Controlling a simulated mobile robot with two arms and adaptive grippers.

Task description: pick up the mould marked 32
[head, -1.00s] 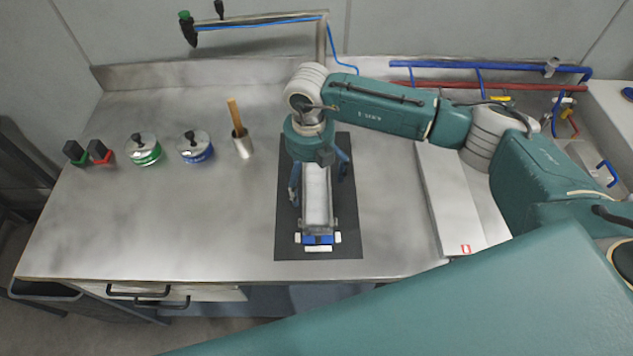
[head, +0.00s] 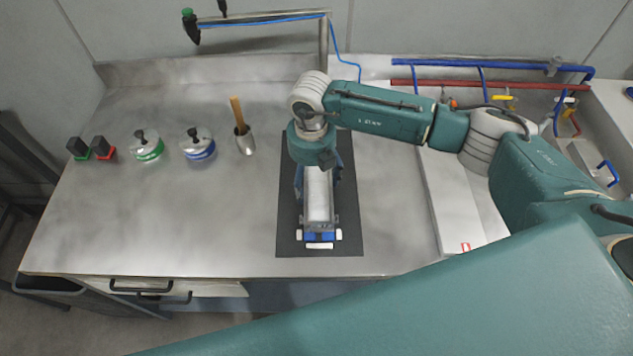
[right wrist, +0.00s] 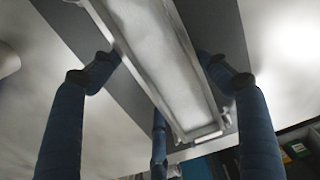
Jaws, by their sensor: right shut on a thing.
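The mould (head: 318,204) is a long, narrow grey metal trough lying lengthwise on a dark mat (head: 290,235), with a blue and white label block at its near end. Any number on it is too small to read. My right gripper (head: 319,188) is over its middle, pointing down, shut on its two long sides. In the right wrist view the mould (right wrist: 160,50) runs diagonally between the blue fingers of the gripper (right wrist: 160,68). I cannot tell any gap between mould and mat. My left gripper is not in view.
A long pale box (head: 455,205) lies to the right. The bench's left front is clear.

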